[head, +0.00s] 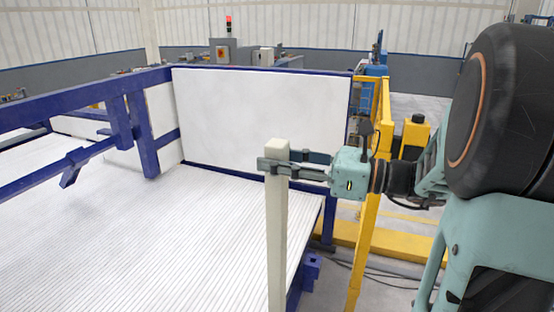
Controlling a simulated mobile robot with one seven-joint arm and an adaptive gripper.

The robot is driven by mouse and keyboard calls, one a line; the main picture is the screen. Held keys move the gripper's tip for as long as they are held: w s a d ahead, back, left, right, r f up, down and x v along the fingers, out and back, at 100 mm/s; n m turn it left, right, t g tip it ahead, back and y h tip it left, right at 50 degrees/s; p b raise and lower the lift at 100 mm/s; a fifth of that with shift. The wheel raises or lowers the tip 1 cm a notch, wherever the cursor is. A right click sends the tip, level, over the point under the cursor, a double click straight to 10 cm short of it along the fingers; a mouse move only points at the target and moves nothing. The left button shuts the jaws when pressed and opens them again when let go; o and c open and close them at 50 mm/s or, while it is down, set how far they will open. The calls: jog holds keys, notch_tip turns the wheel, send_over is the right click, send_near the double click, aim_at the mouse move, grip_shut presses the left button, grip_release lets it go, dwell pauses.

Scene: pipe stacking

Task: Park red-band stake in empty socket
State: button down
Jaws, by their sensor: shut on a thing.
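A pale, square-section stake (278,235) stands roughly upright in the middle of the head view. Its top shows, and its lower end runs out of the bottom of the picture. No red band shows on the part in view. My gripper (267,167) comes in level from the right and is shut on the stake a little below its top. The fingertips reach just past the stake's left side. No socket is in view, and I cannot see what, if anything, is under the stake.
A white ribbed bed (120,240) fills the left, with blue rails (130,84) above it. A white panel (260,110) stands behind the stake. A yellow post (367,225) rises close behind my gripper. A yellow floor beam (405,243) lies beyond.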

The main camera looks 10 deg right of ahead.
aim_at(277, 142)
notch_tip(277, 142, up, 7)
jog(key=p, duration=0.6)
jog(key=shift+f, duration=0.2)
jog(key=shift+r, duration=1.35)
notch_tip(277, 142, up, 12)
dwell(0.3)
jog(key=shift+f, duration=0.2)
dwell(0.7)
